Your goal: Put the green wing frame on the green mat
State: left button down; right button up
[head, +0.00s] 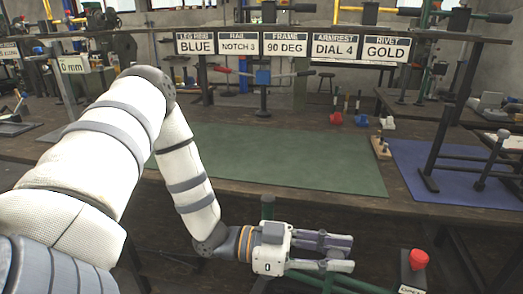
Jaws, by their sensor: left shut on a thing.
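My left gripper (343,254) is in front of the bench's near edge, in the lower middle of the head view, with its fingers pointing right. It is shut on the green wing frame (318,277), whose green tubes show behind and below the fingers. Much of the frame is hidden by the gripper or cut off by the bottom edge. The green mat (285,160) lies flat on the bench beyond the gripper, and its visible part is bare. My right gripper is not in view.
A blue mat (442,172) with a dark stand lies right of the green mat. A small wooden block with a tool (381,147) stands between them. A red button on a box (418,259) is close to the gripper's right. Label signs (285,46) hang above the bench.

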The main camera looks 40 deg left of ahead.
aim_at(266, 148)
jog(key=j+u, duration=0.25)
jog(key=j, duration=0.85)
jog(key=j+u, duration=0.25)
jog(key=j, duration=0.8)
